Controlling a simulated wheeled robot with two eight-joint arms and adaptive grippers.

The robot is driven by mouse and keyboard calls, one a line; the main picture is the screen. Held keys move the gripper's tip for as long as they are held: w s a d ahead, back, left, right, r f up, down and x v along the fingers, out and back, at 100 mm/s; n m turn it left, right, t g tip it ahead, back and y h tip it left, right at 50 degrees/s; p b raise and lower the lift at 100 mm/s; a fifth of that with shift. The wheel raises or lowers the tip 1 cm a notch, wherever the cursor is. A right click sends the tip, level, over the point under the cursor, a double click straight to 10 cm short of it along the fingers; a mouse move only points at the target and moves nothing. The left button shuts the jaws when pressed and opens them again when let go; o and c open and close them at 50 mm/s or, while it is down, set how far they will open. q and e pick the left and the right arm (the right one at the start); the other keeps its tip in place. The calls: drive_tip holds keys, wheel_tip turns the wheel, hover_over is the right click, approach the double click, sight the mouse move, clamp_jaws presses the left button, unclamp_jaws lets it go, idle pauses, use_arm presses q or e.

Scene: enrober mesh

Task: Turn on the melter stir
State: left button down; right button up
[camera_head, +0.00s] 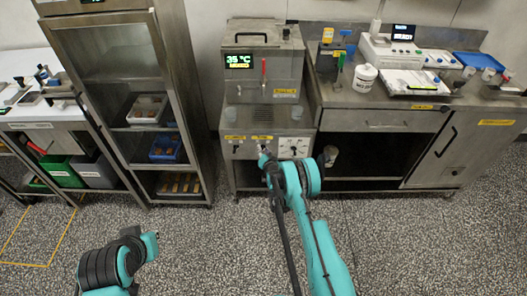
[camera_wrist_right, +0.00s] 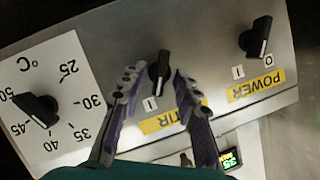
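The melter (camera_head: 263,65) is a steel cabinet with a green 35 °C display, standing on a base with a knob panel (camera_head: 265,148). In the right wrist view the black stir knob (camera_wrist_right: 160,66) sits above a yellow STIR label (camera_wrist_right: 168,121), both upside down. Its white mark seems to point down toward the printed I. My right gripper (camera_wrist_right: 156,78) is open, one finger on each side of the knob. Contact cannot be told. In the head view my right gripper (camera_head: 264,160) is at the panel. My left arm shows at lower left, with no fingers visible.
The power knob (camera_wrist_right: 257,38) lies right of the stir knob and the temperature dial (camera_wrist_right: 38,108) lies left in the wrist view. A steel rack (camera_head: 160,90) stands left of the melter, a bench (camera_head: 375,98) with jars and instruments right. The speckled floor is open.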

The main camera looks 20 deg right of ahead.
sight(262, 133)
drive_tip(key=shift+r, duration=0.1)
wheel_tip(262, 133, up, 10)
drive_tip(key=shift+f, duration=0.1)
idle(0.4)
